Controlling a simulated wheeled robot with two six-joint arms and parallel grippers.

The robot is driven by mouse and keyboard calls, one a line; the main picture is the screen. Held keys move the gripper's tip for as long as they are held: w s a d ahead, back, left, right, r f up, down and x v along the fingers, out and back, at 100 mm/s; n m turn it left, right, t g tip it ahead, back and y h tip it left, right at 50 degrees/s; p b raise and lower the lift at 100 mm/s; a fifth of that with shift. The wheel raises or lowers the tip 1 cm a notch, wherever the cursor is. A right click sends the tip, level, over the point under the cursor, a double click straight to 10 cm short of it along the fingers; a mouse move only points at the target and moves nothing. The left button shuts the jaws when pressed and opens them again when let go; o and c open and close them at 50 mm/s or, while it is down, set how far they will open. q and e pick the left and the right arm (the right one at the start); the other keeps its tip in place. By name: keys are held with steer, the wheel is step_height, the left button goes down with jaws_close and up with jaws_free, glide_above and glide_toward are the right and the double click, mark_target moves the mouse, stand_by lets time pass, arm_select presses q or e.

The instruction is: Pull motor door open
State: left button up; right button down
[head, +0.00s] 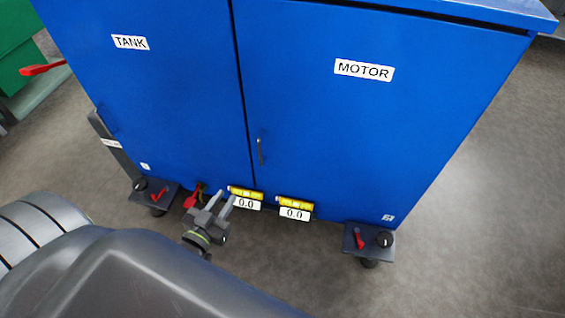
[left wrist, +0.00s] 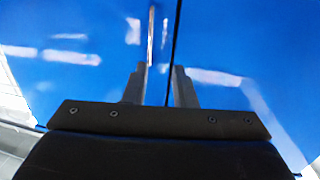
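The motor door (head: 350,120) is the right-hand blue door of the cabinet, labelled MOTOR, and looks closed. Its slim dark upright handle (head: 261,150) is near the seam between the doors. My left gripper (head: 223,199) is low in front of the cabinet, below and left of the handle, with its two fingers apart and empty. In the left wrist view the open fingers (left wrist: 158,80) point at the blue doors. The thin handle (left wrist: 151,35) shows ahead, near the tip of the left-hand finger, beside the dark seam. My right gripper is not in view.
The tank door (head: 170,90) is left of the seam and looks closed. Two yellow gauges reading 0.0 (head: 245,195) (head: 295,204) sit at the cabinet's lower edge. Caster brackets (head: 155,192) (head: 368,240) stick out at the bottom. Grey floor (head: 470,230) is clear at the right.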

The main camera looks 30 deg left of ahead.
arm_select(q)
steer(key=d+r, duration=0.1)
glide_above(261, 165)
steer(key=shift+w+a+r+t+h, duration=0.1)
steer(key=shift+w+r+t+h, duration=0.2)
steer(key=shift+t, duration=0.1)
stand_by(0.3)
jaws_close()
